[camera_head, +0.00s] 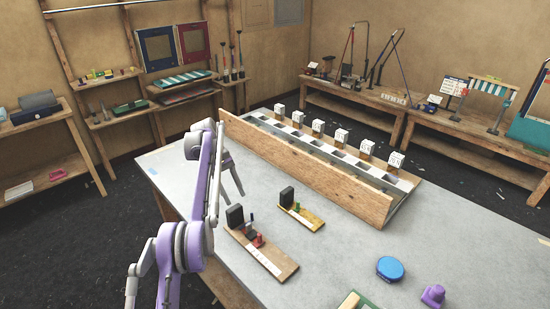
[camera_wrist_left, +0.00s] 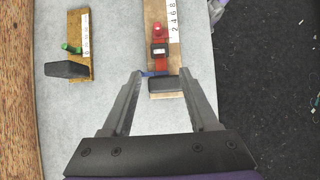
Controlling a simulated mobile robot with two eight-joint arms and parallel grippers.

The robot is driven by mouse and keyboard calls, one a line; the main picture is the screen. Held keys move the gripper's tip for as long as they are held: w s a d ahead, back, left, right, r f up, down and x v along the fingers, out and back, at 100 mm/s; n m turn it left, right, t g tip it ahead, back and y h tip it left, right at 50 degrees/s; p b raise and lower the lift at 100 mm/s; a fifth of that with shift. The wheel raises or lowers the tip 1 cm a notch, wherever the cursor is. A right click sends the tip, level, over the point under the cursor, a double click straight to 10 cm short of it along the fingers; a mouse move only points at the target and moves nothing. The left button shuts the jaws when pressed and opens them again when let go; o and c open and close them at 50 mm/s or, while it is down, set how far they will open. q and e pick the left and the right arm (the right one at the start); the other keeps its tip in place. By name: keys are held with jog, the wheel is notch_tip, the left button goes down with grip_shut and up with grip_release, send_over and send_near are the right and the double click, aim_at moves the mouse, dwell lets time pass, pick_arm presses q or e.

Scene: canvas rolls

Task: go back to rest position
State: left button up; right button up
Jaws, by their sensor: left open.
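My left arm rises at the left of the head view, in front of the table's left edge. Its left gripper (camera_head: 234,194) hangs over the table, to the left of the boards and near the wooden trough. In the left wrist view, the two fingers of the left gripper (camera_wrist_left: 161,76) are apart, with nothing held between them. A board (camera_wrist_left: 160,30) with a red part, a black block and a numbered strip lies beyond and below the fingertips. My right gripper is in neither view.
The grey table (camera_head: 340,265) holds a long wooden trough (camera_head: 300,170) with several white cubes, a longer board (camera_head: 280,268), a shorter board (camera_head: 310,221), a blue round object (camera_head: 390,268) and a purple object (camera_head: 433,295). Benches and shelves line the walls.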

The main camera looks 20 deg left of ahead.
pick_arm(q)
jog(key=s+d+r+m+t+y, duration=0.25)
jog(key=s+d+r, duration=0.2)
jog(key=d, duration=0.35)
jog(key=s+d+r+m+t+y, duration=0.1)
jog(key=s+d+r+m+y, duration=0.15)
jog(key=s+d+m, duration=0.4)
jog(key=s+d+f+m+t, duration=0.2)
jog(key=s+d+f, duration=0.2)
jog(key=s, duration=0.4)
jog(key=s+d+f+m+t+y, duration=0.1)
jog(key=s+d+f+m+t, duration=0.1)
jog(key=s+d+f, duration=0.3)
jog(key=s+t, duration=0.1)
jog(key=s, duration=0.3)
jog(key=shift+d+f+m, duration=0.15)
jog(key=shift+f+m, duration=0.1)
jog(key=shift+m, duration=0.05)
